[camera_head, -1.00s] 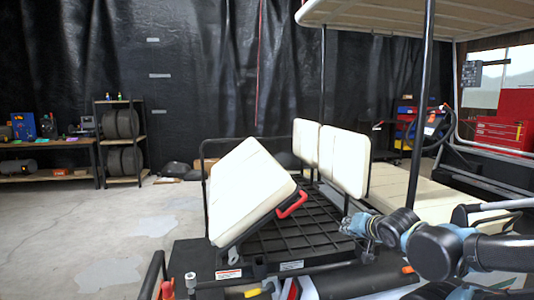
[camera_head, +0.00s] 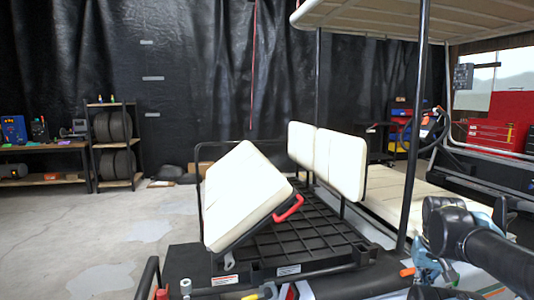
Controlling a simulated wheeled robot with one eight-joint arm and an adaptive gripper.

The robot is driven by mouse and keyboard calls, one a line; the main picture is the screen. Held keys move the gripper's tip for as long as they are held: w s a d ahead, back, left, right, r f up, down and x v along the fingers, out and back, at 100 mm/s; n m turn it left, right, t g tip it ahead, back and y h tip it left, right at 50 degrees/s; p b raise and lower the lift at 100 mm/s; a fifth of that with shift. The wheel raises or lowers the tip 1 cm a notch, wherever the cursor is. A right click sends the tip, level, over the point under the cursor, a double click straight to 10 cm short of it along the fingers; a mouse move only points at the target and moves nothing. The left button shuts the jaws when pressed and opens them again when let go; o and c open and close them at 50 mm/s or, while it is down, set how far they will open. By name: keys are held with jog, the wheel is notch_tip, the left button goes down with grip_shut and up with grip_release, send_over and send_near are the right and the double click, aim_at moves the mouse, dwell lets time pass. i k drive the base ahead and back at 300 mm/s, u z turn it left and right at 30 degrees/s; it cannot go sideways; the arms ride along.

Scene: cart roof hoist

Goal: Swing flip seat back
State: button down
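The flip seat (camera_head: 243,190) is a cream cushion on a dark base, tilted up at a slant above the cart's rear deck. A red handle (camera_head: 288,208) sticks out from its right edge. Two cream backrest pads (camera_head: 340,163) stand upright behind it. My arm comes in at the lower right, bent downward. Its blue-grey end, with my gripper (camera_head: 424,268), is low beside the cart, well right of the seat and apart from the red handle. The fingers are too small and partly hidden to tell if they are open.
A black grid deck (camera_head: 310,233) lies under the seat. Black roof posts (camera_head: 416,130) rise to the cream roof (camera_head: 420,16), one of them close to my arm. A tyre shelf (camera_head: 115,145) stands at the left back. The floor (camera_head: 70,230) at left is clear.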

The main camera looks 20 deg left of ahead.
aim_at(245, 192)
jog(key=z, duration=0.95)
jog(key=k, duration=0.7)
jog(key=u, duration=1)
jog(key=i, duration=0.5)
